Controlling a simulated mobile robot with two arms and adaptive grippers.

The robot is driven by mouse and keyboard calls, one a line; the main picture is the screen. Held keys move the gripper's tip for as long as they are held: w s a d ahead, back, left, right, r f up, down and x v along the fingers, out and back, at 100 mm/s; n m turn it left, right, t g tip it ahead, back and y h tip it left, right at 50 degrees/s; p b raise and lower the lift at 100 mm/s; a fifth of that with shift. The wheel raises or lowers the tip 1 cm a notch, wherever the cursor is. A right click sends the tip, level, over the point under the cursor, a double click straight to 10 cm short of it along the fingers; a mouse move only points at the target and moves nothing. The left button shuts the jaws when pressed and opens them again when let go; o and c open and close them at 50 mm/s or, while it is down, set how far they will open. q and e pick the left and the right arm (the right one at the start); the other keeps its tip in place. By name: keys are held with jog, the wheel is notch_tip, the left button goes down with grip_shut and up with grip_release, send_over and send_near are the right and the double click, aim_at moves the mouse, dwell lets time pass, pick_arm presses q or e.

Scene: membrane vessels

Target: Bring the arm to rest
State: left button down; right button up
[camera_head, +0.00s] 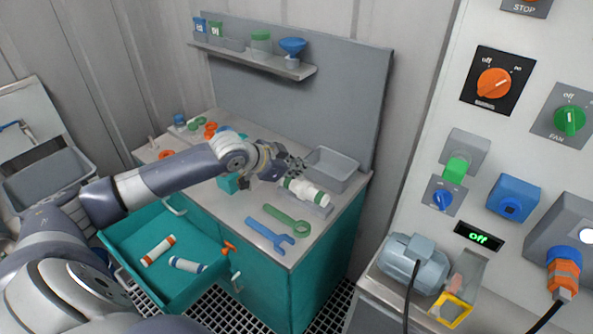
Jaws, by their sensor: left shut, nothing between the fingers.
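My left arm reaches in from the left over the open drawer and the bench. My left gripper (295,166) is shut and empty above the bench top (240,208). Whether the fingers touch the vessel I cannot tell. My right gripper is not in view.
The open teal drawer (136,262) holds two white cartridges, one with orange ends (158,250) and one with blue ends (188,265). A grey tray (333,168), a green wrench (287,219) and a blue wrench (269,234) are on the bench. A control panel (440,100) stands right.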

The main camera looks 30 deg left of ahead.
pick_arm(q)
jog(key=s+d+f+g, duration=0.3)
jog(key=s+d+f, duration=0.9)
jog(key=s+d, duration=0.25)
jog(key=s+f+n+g+y, duration=0.25)
jog(key=s+n, duration=0.25)
jog(key=s, duration=1.3)
notch_tip(320, 180, down, 28)
jog(key=s+g+b, duration=0.1)
jog(key=g+b, duration=0.1)
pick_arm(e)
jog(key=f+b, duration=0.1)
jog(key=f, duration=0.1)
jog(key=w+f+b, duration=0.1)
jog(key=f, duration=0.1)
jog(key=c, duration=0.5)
pick_arm(q)
jog(key=s+a+f+g, duration=0.1)
jog(key=s+a+f, duration=0.1)
jog(key=s+f, duration=1.6)
jog(key=shift+a+f, duration=0.15)
jog(key=shift+f, duration=0.2)
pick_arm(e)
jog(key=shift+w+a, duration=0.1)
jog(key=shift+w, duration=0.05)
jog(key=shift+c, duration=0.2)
